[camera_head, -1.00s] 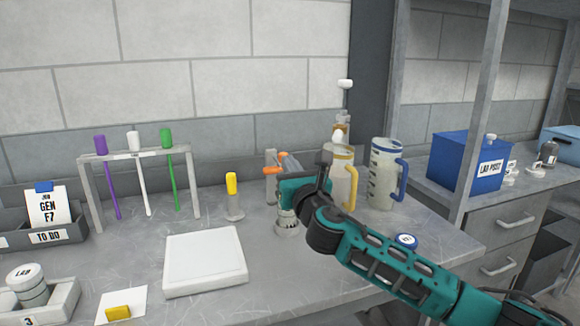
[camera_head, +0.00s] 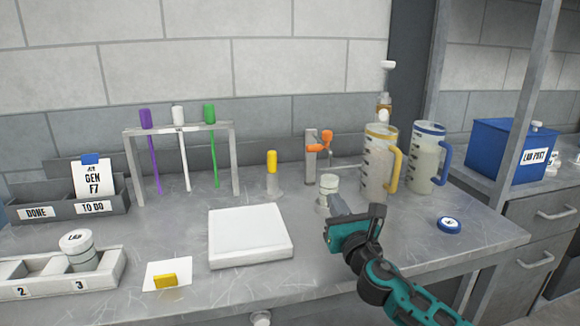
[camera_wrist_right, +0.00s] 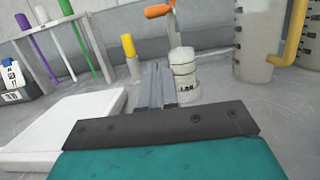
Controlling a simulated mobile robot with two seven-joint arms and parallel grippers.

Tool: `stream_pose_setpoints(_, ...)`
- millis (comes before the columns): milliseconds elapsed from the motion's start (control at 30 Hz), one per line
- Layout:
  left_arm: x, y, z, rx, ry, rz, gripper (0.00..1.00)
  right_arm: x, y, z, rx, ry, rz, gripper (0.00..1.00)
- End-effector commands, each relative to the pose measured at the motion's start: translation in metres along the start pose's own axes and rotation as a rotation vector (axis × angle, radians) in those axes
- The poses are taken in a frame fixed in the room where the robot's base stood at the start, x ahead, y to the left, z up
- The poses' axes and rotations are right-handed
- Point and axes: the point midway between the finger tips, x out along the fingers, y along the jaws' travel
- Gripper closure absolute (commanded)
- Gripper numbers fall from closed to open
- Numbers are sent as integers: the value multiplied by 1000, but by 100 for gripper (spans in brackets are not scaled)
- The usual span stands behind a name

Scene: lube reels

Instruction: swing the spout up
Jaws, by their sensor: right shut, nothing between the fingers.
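A grey metal post (camera_head: 311,152) with an orange lever (camera_head: 321,144) stands near the back of the bench. A thin, pale, roughly level spout (camera_head: 346,167) runs right from the post's side toward the yellow-rimmed jug (camera_head: 378,165). The orange lever (camera_wrist_right: 157,11) also shows at the top of the right wrist view. My right gripper (camera_head: 336,203) is shut and empty, in front of the post and apart from the lever. Its fingers (camera_wrist_right: 157,84) lie beside a small pale pot (camera_wrist_right: 184,73); I cannot tell whether they touch it. My left gripper is out of view.
The pot (camera_head: 328,188) stands before the post. A blue-rimmed jug (camera_head: 427,157) stands right of the yellow-rimmed one, and a blue cap (camera_head: 449,224) lies in front. A white pad (camera_head: 249,236), yellow-capped vial (camera_head: 272,175) and tube rack (camera_head: 235,160) are left.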

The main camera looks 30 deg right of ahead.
Motion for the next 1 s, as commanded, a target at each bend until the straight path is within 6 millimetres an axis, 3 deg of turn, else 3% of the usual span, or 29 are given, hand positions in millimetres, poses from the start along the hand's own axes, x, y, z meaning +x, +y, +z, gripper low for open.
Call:
stream_pose_setpoints(167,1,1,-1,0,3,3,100,-6,-10,-2,-16,-1,-10,100)
stream_pose_setpoints(567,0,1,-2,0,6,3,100,-2,-10,-2,-15,-2,-10,100)
stream_pose_setpoints(767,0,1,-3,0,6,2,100,22,-10,0,-13,-4,-12,100)
stream_pose_setpoints(1000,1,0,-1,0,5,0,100,64,-10,-1,-12,-4,-13,100)
